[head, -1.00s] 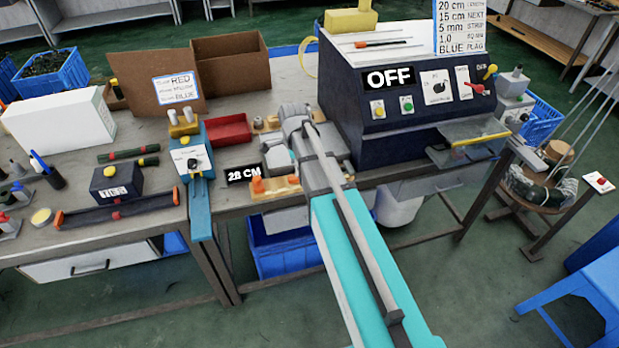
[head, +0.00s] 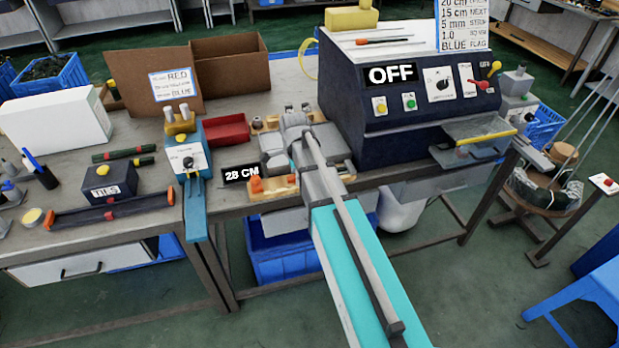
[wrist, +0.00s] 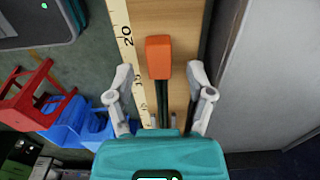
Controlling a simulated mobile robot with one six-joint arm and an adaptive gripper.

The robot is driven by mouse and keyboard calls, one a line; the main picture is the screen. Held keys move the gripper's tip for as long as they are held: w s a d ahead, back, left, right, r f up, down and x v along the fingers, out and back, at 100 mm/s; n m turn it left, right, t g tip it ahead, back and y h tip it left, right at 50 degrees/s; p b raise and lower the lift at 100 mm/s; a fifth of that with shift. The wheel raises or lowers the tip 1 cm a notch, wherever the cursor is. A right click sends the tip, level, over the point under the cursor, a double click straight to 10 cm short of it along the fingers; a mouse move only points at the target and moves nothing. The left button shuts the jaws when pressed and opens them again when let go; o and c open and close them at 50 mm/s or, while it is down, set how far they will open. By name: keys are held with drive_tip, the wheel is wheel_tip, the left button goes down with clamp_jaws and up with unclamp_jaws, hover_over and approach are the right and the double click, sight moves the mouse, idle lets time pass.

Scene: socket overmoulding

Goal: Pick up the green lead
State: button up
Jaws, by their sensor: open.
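In the wrist view, dark green strands (wrist: 160,108) run lengthwise along a wooden board with an orange block (wrist: 159,57) at their far end; this looks like the green lead. My gripper (wrist: 160,75) is open, one finger on each side of the strands, just short of the block. Nothing is held; I cannot tell how high the fingers are above the board. In the head view, my arm reaches over the bench and hides most of the gripper. A dark green piece with red marks (head: 118,154) lies at the left of the bench.
A ruler (wrist: 125,40) runs along the board's left edge. A dark machine marked OFF (head: 415,110) stands close on the right.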

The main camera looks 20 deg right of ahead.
idle(0.3)
clamp_jaws()
drive_tip(key=shift+r, duration=0.2)
idle(0.4)
wheel_tip(320, 180, up, 3)
drive_tip(key=p, duration=0.3)
drive_tip(key=s+d+r+p, duration=0.1)
drive_tip(key=s+r+p, duration=0.8)
drive_tip(key=s, duration=0.5)
drive_tip(key=shift+d+r+p, duration=0.3)
drive_tip(key=shift+p, duration=0.2)
idle(0.3)
